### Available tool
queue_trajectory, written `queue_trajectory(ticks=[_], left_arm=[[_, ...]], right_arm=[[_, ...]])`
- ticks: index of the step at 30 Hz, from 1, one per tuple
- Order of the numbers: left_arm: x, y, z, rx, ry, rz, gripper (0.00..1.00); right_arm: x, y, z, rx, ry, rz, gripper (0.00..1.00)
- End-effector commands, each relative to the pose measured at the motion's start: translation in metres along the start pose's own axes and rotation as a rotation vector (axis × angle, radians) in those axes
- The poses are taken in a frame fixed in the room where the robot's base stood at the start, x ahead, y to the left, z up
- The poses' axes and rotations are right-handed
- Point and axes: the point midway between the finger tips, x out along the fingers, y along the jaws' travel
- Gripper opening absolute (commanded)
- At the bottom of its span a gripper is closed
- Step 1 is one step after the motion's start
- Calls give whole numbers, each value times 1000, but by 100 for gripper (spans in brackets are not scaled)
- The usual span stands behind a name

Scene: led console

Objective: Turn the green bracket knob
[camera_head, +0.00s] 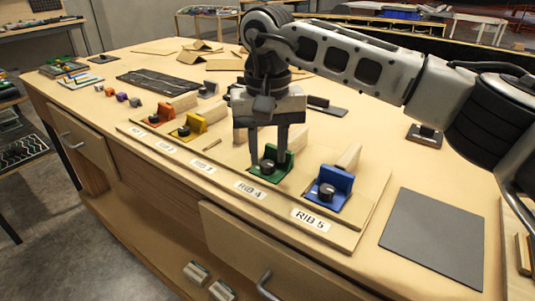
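The green bracket (287,167) sits on the board behind the RIB 4 label, with a round black knob (267,167) on its base. My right gripper (268,158) points down over this bracket. Its two fingers are apart, one on each side of the knob as seen from here. I cannot tell whether either finger touches the bracket or the knob. The gripper hides part of the wooden rib behind the bracket. My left gripper is not in view.
A blue bracket (340,182) with a black knob stands close to the right, behind RIB 5. Yellow (196,123) and red (165,112) brackets stand to the left. A grey mat (435,238) lies at right. Small coloured blocks (121,97) and a dark panel (158,80) lie farther left.

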Motion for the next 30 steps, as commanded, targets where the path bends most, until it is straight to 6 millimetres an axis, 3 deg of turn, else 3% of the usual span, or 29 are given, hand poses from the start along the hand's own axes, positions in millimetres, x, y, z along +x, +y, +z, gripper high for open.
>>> queue_trajectory(ticks=[4, 13, 14, 17, 30], left_arm=[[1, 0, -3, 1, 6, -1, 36], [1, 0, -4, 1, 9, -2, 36], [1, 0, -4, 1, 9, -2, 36], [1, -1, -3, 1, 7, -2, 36], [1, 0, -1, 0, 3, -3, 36]], right_arm=[[11, 0, 0, -1, -1, -1, 32], [13, 0, 0, 0, 0, -1, 32], [13, 0, 0, 0, 0, -1, 29], [13, 0, 0, 0, 0, -1, 2], [13, 0, 0, 34, 1, -1, 0]])
